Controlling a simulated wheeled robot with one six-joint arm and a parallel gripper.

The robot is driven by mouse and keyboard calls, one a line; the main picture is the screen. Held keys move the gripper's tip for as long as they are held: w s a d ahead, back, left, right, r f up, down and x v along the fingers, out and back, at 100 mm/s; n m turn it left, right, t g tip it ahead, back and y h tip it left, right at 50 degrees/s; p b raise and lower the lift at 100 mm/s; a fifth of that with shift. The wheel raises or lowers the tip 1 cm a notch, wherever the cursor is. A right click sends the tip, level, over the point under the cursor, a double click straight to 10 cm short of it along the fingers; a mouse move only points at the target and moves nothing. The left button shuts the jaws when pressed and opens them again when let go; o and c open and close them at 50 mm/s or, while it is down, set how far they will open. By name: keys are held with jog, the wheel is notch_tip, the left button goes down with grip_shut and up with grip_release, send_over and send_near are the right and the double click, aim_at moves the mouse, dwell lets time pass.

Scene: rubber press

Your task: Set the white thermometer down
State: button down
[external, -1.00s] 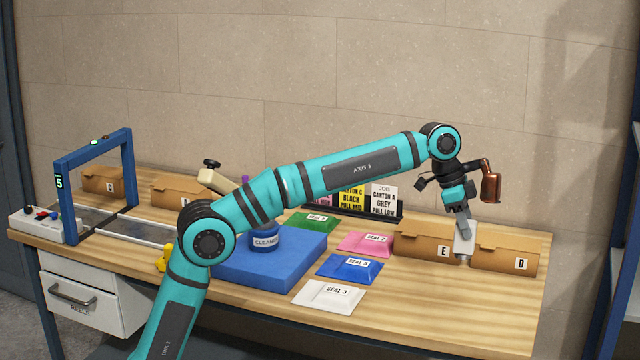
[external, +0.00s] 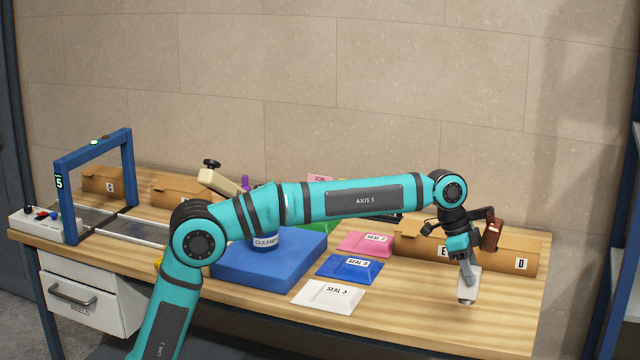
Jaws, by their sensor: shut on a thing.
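The white thermometer (external: 468,285) is held by my gripper (external: 467,264), which is shut on its upper part. It hangs roughly upright over the right part of the wooden table, in front of the boxes marked E and D. Its dark-tipped lower end is close to the tabletop; I cannot tell whether it touches. The fingertips are small and partly merge with the thermometer.
Brown box E (external: 412,242) and box D (external: 520,255) stand just behind. White (external: 328,296), blue (external: 348,268) and pink (external: 365,243) seal packets lie to the left. A blue block (external: 255,268) carries a cleaner tub. The table's front right (external: 420,320) is bare.

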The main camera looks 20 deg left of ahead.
aim_at(467, 293)
jog(key=shift+f, duration=3.25)
jog(key=shift+f, duration=0.15)
jog(key=c, duration=0.9)
grip_release()
jog(key=v, duration=1.2)
